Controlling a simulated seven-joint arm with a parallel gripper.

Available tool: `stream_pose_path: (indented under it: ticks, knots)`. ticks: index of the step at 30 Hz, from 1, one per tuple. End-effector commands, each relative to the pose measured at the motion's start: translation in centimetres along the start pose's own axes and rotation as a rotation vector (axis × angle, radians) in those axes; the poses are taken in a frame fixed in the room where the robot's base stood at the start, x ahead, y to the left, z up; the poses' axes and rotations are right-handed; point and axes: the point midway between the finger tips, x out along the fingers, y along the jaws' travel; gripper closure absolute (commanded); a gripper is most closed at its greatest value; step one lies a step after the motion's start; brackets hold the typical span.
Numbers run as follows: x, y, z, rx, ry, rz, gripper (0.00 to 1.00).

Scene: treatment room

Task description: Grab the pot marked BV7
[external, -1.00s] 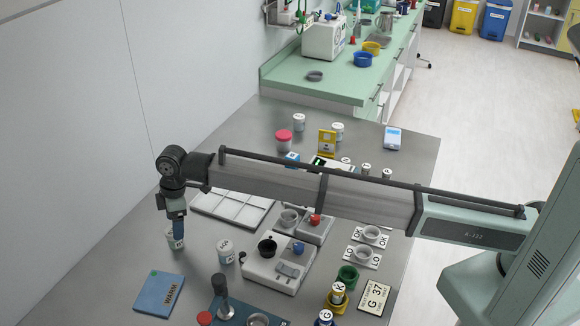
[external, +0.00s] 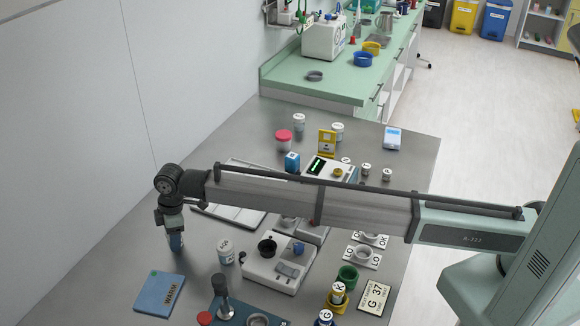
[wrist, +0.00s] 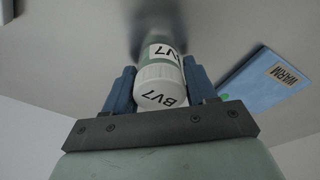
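The pot marked BV7 (wrist: 160,84) has a white ribbed lid and a white label on a greenish body. In the wrist view it sits between the two blue fingers of my gripper (wrist: 159,82), with its lid facing the camera. The fingers flank the lid closely on both sides. I cannot tell whether they press on it. In the external view my gripper (external: 175,241) points down over the left part of the table, and its blue fingers hide most of the pot.
A blue WARM mat (external: 160,295) lies in front of my gripper. Another white-lidded pot (external: 226,252) stands close to its right. A grey-and-white device (external: 272,274) stands further right. A pale divided tray (external: 232,213) lies behind, partly under my arm.

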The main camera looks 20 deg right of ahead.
Motion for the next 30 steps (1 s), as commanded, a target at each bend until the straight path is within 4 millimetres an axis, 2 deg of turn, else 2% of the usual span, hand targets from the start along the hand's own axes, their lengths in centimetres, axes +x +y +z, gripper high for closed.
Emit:
stream_pose_path:
  ticks: [2,11,20,23,30]
  knots:
    - [0.0,0.0,0.0,0.0,0.0,0.0,0.52]
    - [0.0,0.0,0.0,0.0,0.0,0.0,0.81]
    - [-0.4,0.0,-0.1,0.0,0.0,0.0,0.81]
    - [-1.3,0.0,-0.2,0.0,0.001,0.001,0.81]
    - [-5.4,0.1,-0.9,0.0,0.002,0.001,0.81]
